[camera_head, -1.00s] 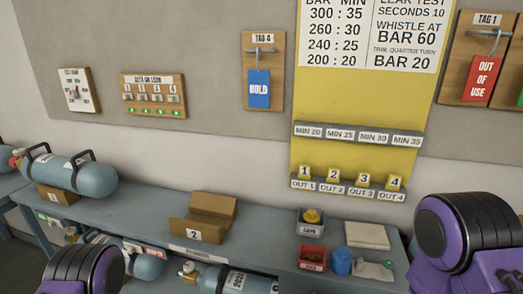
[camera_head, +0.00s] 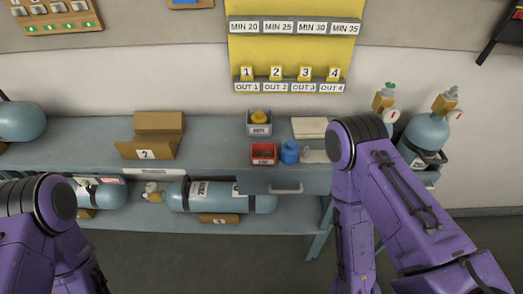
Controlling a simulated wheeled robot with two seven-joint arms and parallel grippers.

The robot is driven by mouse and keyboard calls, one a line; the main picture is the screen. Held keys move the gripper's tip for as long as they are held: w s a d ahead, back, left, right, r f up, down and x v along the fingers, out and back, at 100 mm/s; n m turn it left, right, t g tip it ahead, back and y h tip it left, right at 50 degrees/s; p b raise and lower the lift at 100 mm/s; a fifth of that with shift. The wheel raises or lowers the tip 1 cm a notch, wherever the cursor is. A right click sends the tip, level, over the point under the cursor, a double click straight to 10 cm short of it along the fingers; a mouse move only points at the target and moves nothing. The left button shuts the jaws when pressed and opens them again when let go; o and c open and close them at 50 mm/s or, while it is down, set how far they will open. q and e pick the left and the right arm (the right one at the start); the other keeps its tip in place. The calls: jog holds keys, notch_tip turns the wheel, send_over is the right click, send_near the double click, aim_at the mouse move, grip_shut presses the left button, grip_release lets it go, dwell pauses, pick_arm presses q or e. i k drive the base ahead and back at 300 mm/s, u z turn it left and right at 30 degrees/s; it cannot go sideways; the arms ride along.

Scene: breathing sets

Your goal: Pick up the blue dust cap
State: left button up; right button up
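A small blue cylinder (camera_head: 290,152), which looks like the blue dust cap, stands on the bench top near its front edge. It is just right of a red bin (camera_head: 263,154). My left arm shows at the lower left and my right arm at the right, its purple elbow close to the right of the blue piece. Neither gripper is in the picture.
A grey bin with a yellow piece (camera_head: 259,117) sits behind the red bin. A pale pad (camera_head: 310,127) lies behind right. A cardboard cradle (camera_head: 155,137) stands left on the bench (camera_head: 214,136). Cylinders lie on the lower shelf; upright cylinders (camera_head: 424,137) stand right.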

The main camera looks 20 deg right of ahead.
aim_at(290, 149)
jog(key=z, duration=2.45)
jog(key=k, duration=1.05)
jog(key=u, duration=0.25)
jog(key=i, duration=0.45)
jog(key=u, duration=0.05)
